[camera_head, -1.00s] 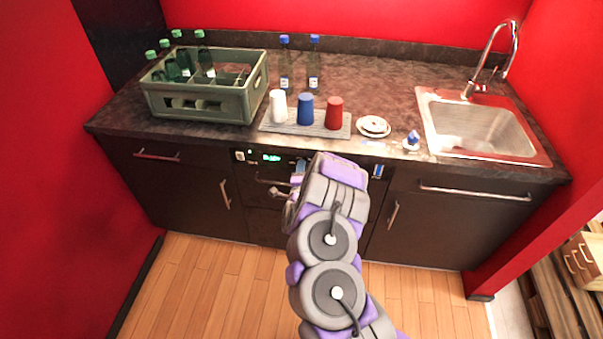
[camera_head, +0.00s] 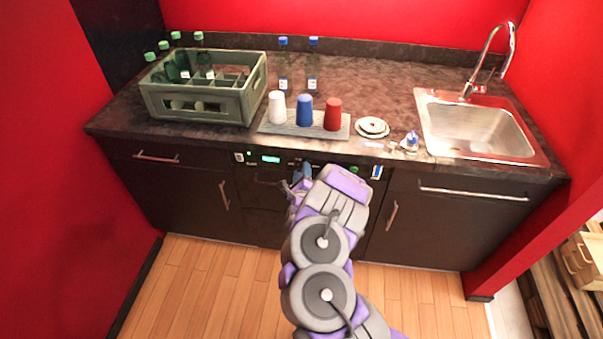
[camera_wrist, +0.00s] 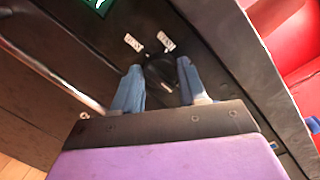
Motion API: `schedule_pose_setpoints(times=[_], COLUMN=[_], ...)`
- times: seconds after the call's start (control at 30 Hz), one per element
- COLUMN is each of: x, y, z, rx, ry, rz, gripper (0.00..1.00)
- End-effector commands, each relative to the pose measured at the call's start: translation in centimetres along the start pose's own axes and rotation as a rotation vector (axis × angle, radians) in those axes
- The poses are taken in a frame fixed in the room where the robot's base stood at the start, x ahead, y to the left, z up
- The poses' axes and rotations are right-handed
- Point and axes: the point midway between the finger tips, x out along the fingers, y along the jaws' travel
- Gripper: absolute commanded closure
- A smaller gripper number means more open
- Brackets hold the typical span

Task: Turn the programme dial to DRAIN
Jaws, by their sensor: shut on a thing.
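The programme dial (camera_wrist: 158,72) is a dark round knob on the black appliance front. In the wrist view it sits between the two blue fingers of my gripper (camera_wrist: 160,80), which is shut on it. Two small white labels (camera_wrist: 134,42) with dark print stand just beyond the dial; I cannot read them surely. The dial's pointer is too dark to make out. In the head view my gripper (camera_head: 302,174) is at the appliance panel, and my wrist hides most of the dial. A lit green display (camera_head: 270,159) is left of it.
A bar handle (camera_wrist: 55,72) runs left of my gripper in the wrist view. Above, the counter holds a green bottle crate (camera_head: 205,108), a grey mat (camera_head: 287,131) with white, blue and red cups, stacked saucers (camera_head: 372,126) and a sink (camera_head: 480,130).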

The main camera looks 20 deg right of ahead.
Motion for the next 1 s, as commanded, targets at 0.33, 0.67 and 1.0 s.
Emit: schedule_pose_setpoints(times=[0.33,0.67,1.0], x=[-0.20,-0.22,-0.20], y=[0.42,0.47,0.16], z=[-0.45,-0.40,-0.14], rx=[0.056,0.056,0.056], ry=[0.006,0.005,-0.001], rz=[0.005,0.007,0.000], gripper=[0.88,0.88,0.32])
